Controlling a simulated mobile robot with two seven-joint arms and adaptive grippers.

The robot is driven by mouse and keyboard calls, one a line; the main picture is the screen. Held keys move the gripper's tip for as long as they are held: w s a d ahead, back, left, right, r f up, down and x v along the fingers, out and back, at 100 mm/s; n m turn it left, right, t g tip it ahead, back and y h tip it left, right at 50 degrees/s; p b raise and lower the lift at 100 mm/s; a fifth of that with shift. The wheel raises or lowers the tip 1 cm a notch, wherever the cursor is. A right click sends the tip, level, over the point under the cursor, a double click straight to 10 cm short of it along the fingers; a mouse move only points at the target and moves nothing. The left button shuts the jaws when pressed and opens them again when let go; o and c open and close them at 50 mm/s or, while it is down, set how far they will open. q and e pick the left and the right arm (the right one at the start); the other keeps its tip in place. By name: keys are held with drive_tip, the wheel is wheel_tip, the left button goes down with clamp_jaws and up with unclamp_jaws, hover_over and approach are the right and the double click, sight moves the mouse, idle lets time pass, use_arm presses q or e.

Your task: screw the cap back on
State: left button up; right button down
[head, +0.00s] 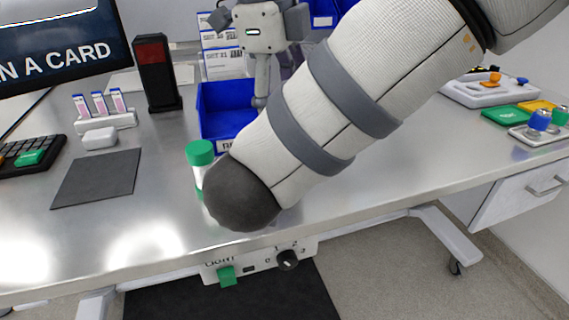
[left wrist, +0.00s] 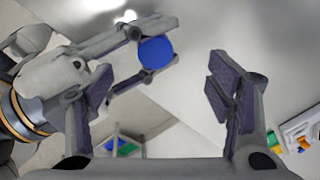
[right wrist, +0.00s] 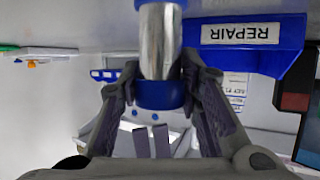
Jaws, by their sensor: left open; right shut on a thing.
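A metal cylinder (right wrist: 158,42) with a blue band at its top edge and a blue end (right wrist: 160,95) is held by my right gripper (right wrist: 160,78) in the right wrist view. In the left wrist view the blue end shows as a round blue disc (left wrist: 156,52) between the right gripper's fingers. Whether this disc is a separate cap, I cannot tell. My left gripper (left wrist: 160,78) is open, its fingers spread to either side below the disc, with nothing between its pads. In the head view a large arm hides much of the bench, and the held cylinder is not visible.
A green-capped bottle (head: 200,153) stands on the bench beside the arm. A blue bin (head: 222,122) is behind; its REPAIR label (right wrist: 240,33) shows upside down in the right wrist view. A dark mat (head: 97,178) and keyboard (head: 30,150) lie left. The bench right of the arm is mostly clear.

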use_arm(q)
wheel_tip(320, 180, up, 12)
drive_tip(key=s+a, duration=0.1)
drive_tip(key=shift+a, duration=0.4)
drive_tip(key=shift+f, duration=0.1)
use_arm(e)
drive_tip(key=c, duration=1.1)
unclamp_jaws()
drive_tip(key=v, duration=1.2)
